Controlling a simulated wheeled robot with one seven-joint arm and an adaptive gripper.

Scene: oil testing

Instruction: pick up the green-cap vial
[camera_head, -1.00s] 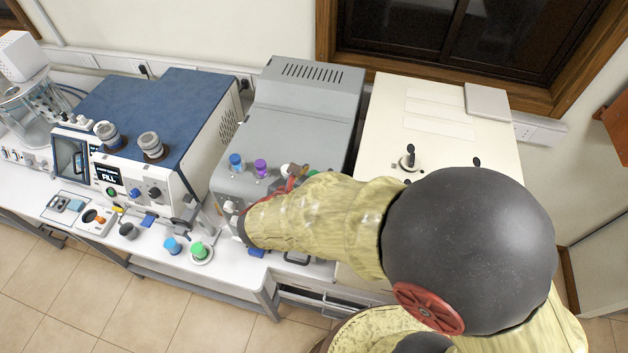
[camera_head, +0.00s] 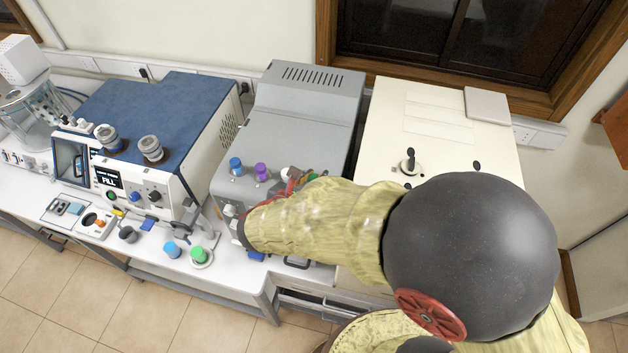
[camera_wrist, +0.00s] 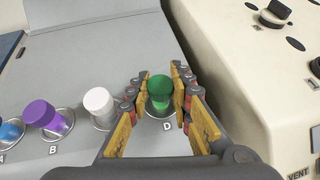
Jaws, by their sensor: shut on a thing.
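The green-cap vial (camera_wrist: 160,90) stands upright at the position marked D on the grey machine's sloped face in the wrist view. My gripper (camera_wrist: 160,77) is around it, with a finger on each side, and is shut on it. The vial's lower part sits in a round ring at D. In the head view my gripper (camera_head: 294,184) is over the grey machine (camera_head: 300,110), partly hidden by my arm; a bit of green cap (camera_head: 310,177) shows beside the fingers.
In the wrist view a white-cap vial (camera_wrist: 99,101), a purple-cap vial (camera_wrist: 42,115) and a blue-cap vial (camera_wrist: 10,131) stand to the left. A cream machine (camera_wrist: 235,70) rises at right. Another green-cap item (camera_head: 198,253) stands on the bench.

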